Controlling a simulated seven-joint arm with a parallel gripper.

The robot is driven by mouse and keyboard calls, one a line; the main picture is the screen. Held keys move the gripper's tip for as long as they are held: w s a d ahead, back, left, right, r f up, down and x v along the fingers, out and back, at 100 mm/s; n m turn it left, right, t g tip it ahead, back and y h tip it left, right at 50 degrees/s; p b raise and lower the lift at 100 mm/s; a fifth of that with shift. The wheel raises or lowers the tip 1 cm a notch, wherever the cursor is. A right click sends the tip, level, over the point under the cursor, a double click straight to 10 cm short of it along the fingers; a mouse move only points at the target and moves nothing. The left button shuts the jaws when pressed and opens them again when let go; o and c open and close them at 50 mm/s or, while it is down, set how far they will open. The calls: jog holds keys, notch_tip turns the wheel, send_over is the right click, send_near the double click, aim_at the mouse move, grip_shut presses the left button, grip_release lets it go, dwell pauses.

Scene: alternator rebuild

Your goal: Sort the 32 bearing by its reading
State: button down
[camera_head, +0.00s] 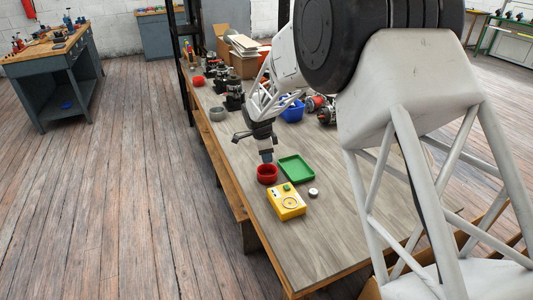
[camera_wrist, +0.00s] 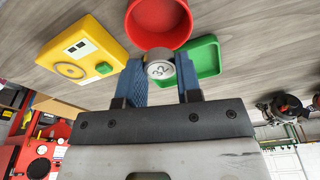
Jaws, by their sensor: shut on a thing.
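The 32 bearing (camera_wrist: 159,70) is a small grey metal ring with "32" on its face, in the wrist view. My gripper (camera_wrist: 160,59) has its blue fingers shut on it, one on each side. In the head view my gripper (camera_head: 266,157) points down just above the round red bowl (camera_head: 267,178); I cannot make out the bearing there. The red bowl also shows in the wrist view (camera_wrist: 158,42), just beyond the fingertips. A green tray (camera_head: 297,169) lies right of the bowl. A yellow tester (camera_head: 287,203) with a ring mark and a green part stands in front of them.
A small round metal piece (camera_head: 313,192) lies right of the tester. The table's near end (camera_head: 330,245) is clear.

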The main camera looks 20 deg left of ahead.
jog(key=shift+f, duration=1.8)
jog(key=shift+f, duration=0.55)
dwell(2.0)
jog(key=c, duration=0.7)
grip_release()
jog(key=c, duration=0.4)
jog(key=shift+r, duration=0.1)
jog(key=shift+r, duration=3.9)
